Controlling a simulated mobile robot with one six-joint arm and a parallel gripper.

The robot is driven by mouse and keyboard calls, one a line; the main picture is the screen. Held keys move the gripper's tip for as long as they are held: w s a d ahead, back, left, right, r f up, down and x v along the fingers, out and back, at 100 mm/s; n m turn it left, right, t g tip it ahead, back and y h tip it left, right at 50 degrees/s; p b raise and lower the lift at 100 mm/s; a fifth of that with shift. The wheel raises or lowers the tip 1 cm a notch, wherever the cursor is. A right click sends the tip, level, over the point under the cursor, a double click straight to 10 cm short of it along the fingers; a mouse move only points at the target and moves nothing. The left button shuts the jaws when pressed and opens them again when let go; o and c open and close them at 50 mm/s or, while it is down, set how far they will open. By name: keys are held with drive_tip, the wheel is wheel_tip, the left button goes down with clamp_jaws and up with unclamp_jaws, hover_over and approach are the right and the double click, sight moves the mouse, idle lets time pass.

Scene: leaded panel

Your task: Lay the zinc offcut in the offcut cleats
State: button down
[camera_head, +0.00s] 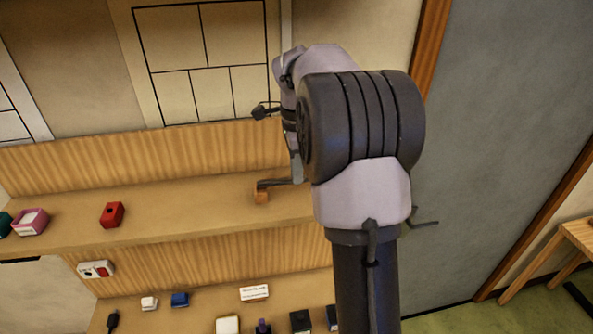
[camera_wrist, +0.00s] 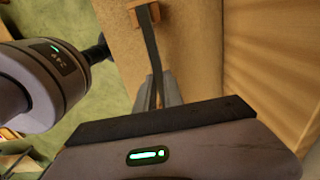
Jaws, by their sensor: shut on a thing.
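The zinc offcut is a thin dark grey strip (camera_head: 275,183), and it also shows in the wrist view (camera_wrist: 150,50). My gripper (camera_wrist: 167,92) is shut on its near end; in the head view the gripper (camera_head: 296,172) is partly hidden by my arm. The strip's far end is at a small orange-brown wooden cleat (camera_head: 261,197) on the shelf. In the wrist view the strip lies between the two sides of the cleat (camera_wrist: 155,12). I cannot tell whether it rests in the cleat or is just above it. Any other cleat is hidden.
The wooden shelf (camera_head: 180,215) has a red block (camera_head: 112,214) and a pink box (camera_head: 31,221) at left. A lower shelf holds several small items, including a blue block (camera_head: 180,299). A leaded panel (camera_head: 205,55) stands behind.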

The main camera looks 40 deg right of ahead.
drive_tip(key=shift+f+b, duration=0.75)
drive_tip(key=shift+f, duration=0.3)
drive_tip(key=c, duration=1.4)
unclamp_jaws()
drive_tip(key=shift+r, duration=0.1)
wheel_tip(320, 180, up, 17)
drive_tip(key=p, duration=0.4)
drive_tip(key=shift+r, duration=0.2)
